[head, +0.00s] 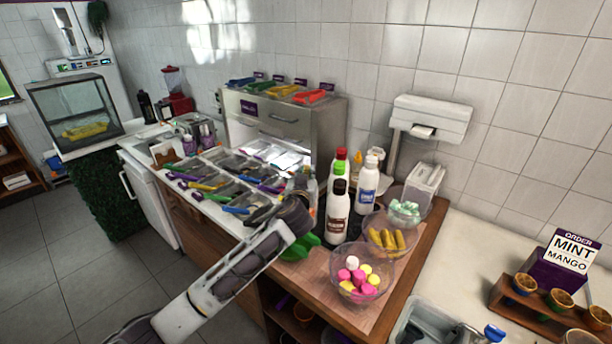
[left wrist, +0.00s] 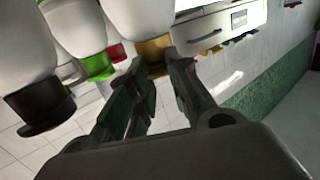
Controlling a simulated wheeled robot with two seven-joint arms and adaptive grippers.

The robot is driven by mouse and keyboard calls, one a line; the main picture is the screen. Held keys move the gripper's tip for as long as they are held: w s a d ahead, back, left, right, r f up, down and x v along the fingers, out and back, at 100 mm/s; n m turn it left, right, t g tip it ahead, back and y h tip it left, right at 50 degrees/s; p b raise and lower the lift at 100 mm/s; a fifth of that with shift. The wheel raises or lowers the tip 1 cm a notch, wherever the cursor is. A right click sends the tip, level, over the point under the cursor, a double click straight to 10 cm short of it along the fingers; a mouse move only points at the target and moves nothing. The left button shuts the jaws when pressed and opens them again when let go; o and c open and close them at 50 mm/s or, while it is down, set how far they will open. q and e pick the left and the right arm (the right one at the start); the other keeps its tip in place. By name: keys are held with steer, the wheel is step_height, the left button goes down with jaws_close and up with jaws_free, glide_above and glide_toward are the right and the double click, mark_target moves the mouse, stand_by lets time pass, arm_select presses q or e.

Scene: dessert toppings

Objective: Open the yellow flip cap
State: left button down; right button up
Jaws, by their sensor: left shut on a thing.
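My left gripper (head: 306,185) is at the left side of the bottle group in the head view. In the left wrist view, where things appear upside down, its two fingertips (left wrist: 162,66) are on either side of a dull yellow cap (left wrist: 153,56) on a white bottle (left wrist: 146,14), shut on it. My right gripper is not in view.
Clear bowls hold pink and yellow balls (head: 352,276), yellow sticks (head: 386,240) and mint-coloured pieces (head: 405,211). A small yellow top (head: 357,156) shows behind the bottles.

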mark_target(307, 166)
arm_select(q)
steer(key=shift+a+r+g+p, duration=0.1)
steer(key=shift+r+g+p, duration=0.3)
steer(key=shift+p, duration=0.35)
steer(key=shift+w+r+g+p, duration=0.15)
steer(key=shift+r+g+p, duration=0.2)
steer(key=shift+p, duration=0.9)
steer(key=shift+w+r+g+p, duration=0.15)
steer(key=shift+g+p, duration=0.4)
steer(key=shift+p, duration=0.2)
steer(key=shift+w+r+g, duration=0.1)
steer(key=shift+r+g, duration=0.05)
steer(key=shift+g, duration=0.25)
steer(key=shift+w+r+g, duration=0.1)
steer(key=shift+r+g, duration=0.05)
steer(key=shift+g, duration=0.15)
steer(key=shift+w+r+g, duration=0.2)
steer(key=shift+w+g, duration=0.05)
steer(key=shift+g, duration=0.75)
